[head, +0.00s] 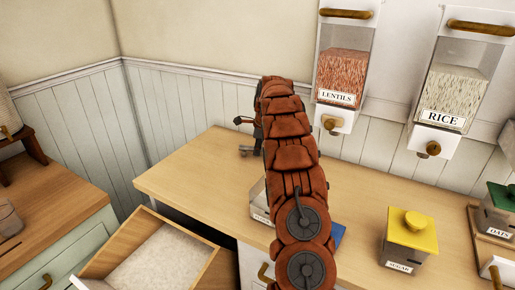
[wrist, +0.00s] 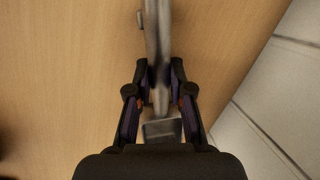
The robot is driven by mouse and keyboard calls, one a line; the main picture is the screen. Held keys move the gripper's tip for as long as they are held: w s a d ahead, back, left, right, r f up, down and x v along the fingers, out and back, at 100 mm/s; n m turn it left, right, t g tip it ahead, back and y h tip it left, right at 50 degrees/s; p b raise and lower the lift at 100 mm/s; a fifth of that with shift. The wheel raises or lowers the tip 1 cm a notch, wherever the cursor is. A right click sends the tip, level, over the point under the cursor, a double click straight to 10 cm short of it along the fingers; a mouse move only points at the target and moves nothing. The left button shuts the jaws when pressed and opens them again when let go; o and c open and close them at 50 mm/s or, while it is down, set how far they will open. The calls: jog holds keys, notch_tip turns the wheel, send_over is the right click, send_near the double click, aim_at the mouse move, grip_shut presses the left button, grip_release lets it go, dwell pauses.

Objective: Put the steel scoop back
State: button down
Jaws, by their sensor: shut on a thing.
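In the wrist view my gripper (wrist: 160,72) is shut on a narrow grey metal thing, which looks like the steel scoop (wrist: 155,35). It runs from between the fingers up past the top edge of the picture, over the wooden counter. A grey squarish end shows between the finger bases. The scoop's bowl cannot be made out. In the head view my gripper (head: 245,121) is at the back left of the counter, largely hidden behind my arm. A small grey part (head: 247,149) shows just below it; I cannot tell whether it belongs to the scoop.
An open drawer (head: 207,270) holding white powder juts out at lower left. The counter (head: 180,178) is clear at left. A partly hidden canister stands behind my arm. A yellow-lidded sugar canister (head: 405,246) stands right. Lentils (head: 335,117) and rice (head: 442,118) dispensers hang on the wall.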

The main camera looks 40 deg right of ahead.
jog(key=shift+f, duration=0.1)
jog(key=c, duration=1.1)
grip_release()
jog(key=shift+o, duration=0.2)
jog(key=b+v, duration=0.2)
jog(key=v, duration=1)
jog(key=shift+a, duration=0.1)
